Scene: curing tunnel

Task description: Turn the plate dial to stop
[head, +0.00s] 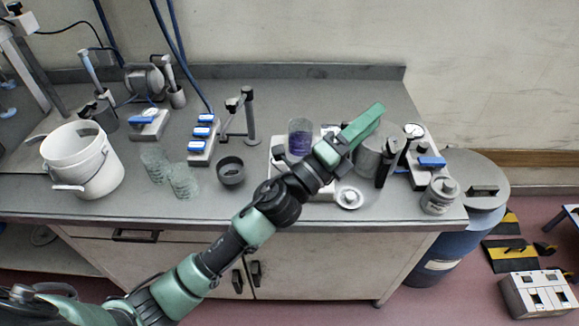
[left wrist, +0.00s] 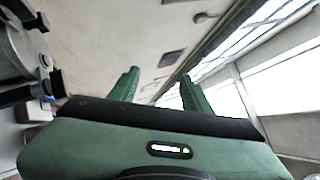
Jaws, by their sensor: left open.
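A white plate device (head: 279,156) stands on the bench, partly hidden behind my left arm. A beaker of purple liquid (head: 300,138) stands on it. A round silver dial (head: 348,198) shows at its front right; its setting is too small to read. My left gripper (head: 368,119) is above and behind the dial, pointing up and to the right. In the left wrist view its two green fingers (left wrist: 160,92) are apart with nothing between them. The dial does not show there. My right gripper is in neither view.
A metal pot (head: 370,160), a gauge (head: 413,130) and a lidded jar (head: 440,195) stand right of the dial. A dark bowl (head: 231,170), glass beakers (head: 183,181) and a white bucket (head: 82,165) stand left. The bench front between bowl and dial is partly covered by my arm.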

